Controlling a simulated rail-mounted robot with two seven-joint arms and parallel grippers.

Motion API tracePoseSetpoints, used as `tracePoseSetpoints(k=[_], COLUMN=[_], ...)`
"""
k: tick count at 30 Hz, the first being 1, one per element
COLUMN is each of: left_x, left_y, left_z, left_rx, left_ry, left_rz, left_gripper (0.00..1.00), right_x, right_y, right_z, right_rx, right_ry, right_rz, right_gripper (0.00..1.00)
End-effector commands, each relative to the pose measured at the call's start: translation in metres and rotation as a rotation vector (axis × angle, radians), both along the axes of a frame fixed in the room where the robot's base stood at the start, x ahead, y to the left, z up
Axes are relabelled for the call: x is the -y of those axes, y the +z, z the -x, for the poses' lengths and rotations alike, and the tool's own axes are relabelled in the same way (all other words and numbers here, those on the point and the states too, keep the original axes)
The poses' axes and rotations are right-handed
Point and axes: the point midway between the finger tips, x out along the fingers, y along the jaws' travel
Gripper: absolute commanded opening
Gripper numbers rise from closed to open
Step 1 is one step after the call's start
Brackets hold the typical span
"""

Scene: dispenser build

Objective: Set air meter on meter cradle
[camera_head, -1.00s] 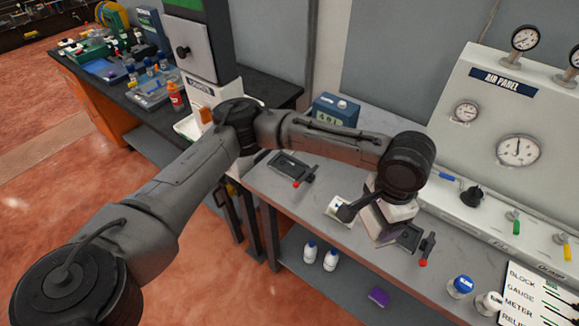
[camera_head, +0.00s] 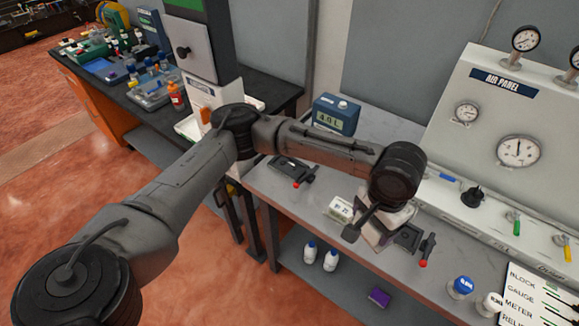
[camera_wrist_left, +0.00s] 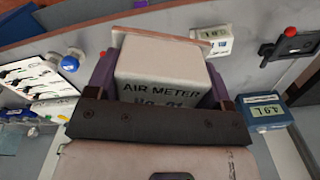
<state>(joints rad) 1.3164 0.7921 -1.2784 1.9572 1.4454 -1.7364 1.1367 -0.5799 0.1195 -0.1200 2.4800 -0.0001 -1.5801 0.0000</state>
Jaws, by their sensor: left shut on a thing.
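The air meter (camera_wrist_left: 160,75), a pale box with "AIR METER" on its face, is held between the dark fingers of my left gripper (camera_wrist_left: 158,85) in the left wrist view. In the head view my left gripper (camera_head: 385,222) is over the bench, below my wrist, and its fingers and the meter are mostly hidden. A pale flat edge (camera_wrist_left: 165,36) shows just beyond the meter; I cannot tell whether it is part of the meter or the cradle. I cannot pick out the meter cradle for certain. My right gripper is not in view.
A small white display unit (camera_head: 340,209) sits left of my wrist. Black clamps with red knobs lie on the bench (camera_head: 270,195), one at left (camera_head: 291,168), one at right (camera_head: 408,238). A blue display box (camera_head: 336,114) and the air panel (camera_head: 480,130) stand behind.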

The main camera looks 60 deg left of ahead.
Motion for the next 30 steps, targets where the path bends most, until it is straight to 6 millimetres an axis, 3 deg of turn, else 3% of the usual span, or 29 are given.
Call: tracePoseSetpoints(k=[5, 9, 14, 21, 30], left_x=[-0.03, -0.076, -0.13, -0.182, -0.225], left_y=[-0.038, -0.057, -0.066, -0.064, -0.053], left_z=[0.013, 0.004, -0.011, -0.028, -0.044], left_rx=[-0.006, -0.004, -0.003, 0.001, 0.001], left_ry=[0.077, 0.231, 0.36, 0.143, -0.318], left_rz=[-0.002, -0.003, -0.002, -0.001, 0.0], left_gripper=[0.41, 0.41, 0.41, 0.41, 0.41], right_x=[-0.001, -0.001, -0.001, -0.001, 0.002], right_y=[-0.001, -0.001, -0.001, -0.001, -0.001], right_z=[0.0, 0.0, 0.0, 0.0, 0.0], right_rx=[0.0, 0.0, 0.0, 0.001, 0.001], right_ry=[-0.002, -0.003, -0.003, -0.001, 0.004], right_rz=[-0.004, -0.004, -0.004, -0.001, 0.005], right_gripper=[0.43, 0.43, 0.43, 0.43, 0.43])
